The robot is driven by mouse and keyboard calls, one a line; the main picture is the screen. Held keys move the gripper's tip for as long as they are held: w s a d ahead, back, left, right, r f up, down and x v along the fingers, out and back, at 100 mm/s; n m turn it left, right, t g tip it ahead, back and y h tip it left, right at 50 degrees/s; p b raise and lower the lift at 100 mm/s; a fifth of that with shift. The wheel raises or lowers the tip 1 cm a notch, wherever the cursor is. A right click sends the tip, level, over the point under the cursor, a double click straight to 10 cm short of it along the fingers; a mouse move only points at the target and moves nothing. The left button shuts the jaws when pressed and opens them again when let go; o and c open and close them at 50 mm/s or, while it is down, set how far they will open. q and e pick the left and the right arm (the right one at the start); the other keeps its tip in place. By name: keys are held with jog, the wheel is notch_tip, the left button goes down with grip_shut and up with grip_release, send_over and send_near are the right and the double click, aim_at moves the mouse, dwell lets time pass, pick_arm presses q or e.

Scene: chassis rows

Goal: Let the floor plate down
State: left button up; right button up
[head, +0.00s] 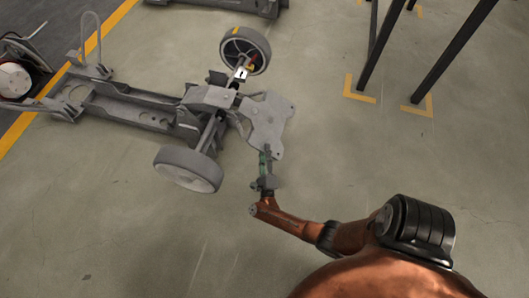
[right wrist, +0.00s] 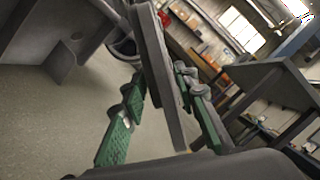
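The floor plate (head: 268,122) is a flat grey sheet with a notched outline at the right end of the chassis, beyond the axle. My right gripper (head: 264,160) is at its near lower edge. In the right wrist view the plate (right wrist: 158,75) runs edge-on between the two green-padded fingers (right wrist: 160,88). The fingertips lie close against both faces, so the gripper looks shut on it. The plate's far part is cut off in that view. I cannot tell how high the plate is above the floor. My left gripper is in neither view.
The grey chassis (head: 145,108) carries a far wheel (head: 245,50) and a near wheel (head: 187,168). Dark posts (head: 455,55) with yellow floor marks stand at the upper right. A yellow line (head: 20,128) crosses the left. The floor right of the plate is clear.

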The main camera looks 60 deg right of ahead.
jog(key=v, duration=1.2)
dwell(0.8)
